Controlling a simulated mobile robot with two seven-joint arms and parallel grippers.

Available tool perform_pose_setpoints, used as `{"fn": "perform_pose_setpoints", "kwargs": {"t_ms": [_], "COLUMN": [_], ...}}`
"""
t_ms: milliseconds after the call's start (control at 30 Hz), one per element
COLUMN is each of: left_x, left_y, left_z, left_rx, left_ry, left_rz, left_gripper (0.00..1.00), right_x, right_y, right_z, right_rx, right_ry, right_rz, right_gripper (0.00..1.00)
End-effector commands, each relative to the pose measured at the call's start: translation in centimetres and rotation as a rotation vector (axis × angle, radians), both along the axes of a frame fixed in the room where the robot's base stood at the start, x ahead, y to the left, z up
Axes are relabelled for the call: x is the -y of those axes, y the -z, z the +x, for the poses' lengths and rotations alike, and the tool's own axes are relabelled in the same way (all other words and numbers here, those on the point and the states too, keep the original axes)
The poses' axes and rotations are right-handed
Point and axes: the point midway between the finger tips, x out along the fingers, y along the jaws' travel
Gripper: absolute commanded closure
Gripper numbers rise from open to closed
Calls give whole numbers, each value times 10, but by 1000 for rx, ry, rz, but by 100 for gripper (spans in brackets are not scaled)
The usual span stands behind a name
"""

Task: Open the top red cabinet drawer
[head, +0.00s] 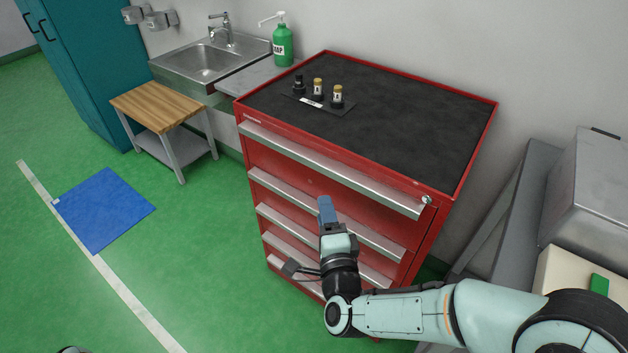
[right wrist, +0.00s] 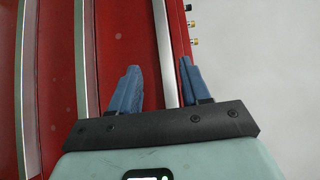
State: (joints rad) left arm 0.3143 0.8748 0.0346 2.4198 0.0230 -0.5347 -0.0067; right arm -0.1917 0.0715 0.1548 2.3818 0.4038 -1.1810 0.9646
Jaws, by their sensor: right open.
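The red cabinet (head: 345,200) stands in the middle of the head view with several drawers, each with a long silver handle strip. The top drawer (head: 320,168) looks shut, and its handle strip (head: 335,172) runs along its front. My right gripper (head: 326,205) has blue fingers and is in front of the cabinet, just below the top handle in the picture. In the right wrist view the gripper (right wrist: 158,78) is open and empty, with the top handle strip (right wrist: 165,50) showing between its fingers. Contact cannot be told. My left gripper is not in view.
Small bottles (head: 318,89) stand on a dark plate on the cabinet's black top (head: 400,110). A wooden-topped stool (head: 160,103), sink (head: 205,62) and soap bottle (head: 282,45) are at the left. Grey equipment (head: 590,190) is at the right. The green floor before the cabinet is clear.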

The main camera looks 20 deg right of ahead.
Motion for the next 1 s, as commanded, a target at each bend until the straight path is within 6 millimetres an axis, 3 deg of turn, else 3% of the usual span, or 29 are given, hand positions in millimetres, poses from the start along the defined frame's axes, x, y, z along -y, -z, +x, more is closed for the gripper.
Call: {"fn": "perform_pose_setpoints", "kwargs": {"t_ms": [167,600,800,1000], "left_x": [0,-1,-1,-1], "left_y": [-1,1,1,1], "left_z": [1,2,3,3], "left_rx": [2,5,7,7], "left_ry": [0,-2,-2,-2], "left_rz": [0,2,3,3], "left_gripper": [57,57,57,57], "right_x": [4,14,16,17], "right_y": [-3,-2,-2,-2], "right_z": [21,108,127,130], "right_rx": [8,6,5,4], "right_ry": [6,4,2,1], "right_rz": [7,4,4,3], "right_gripper": [53,53,53,53]}}
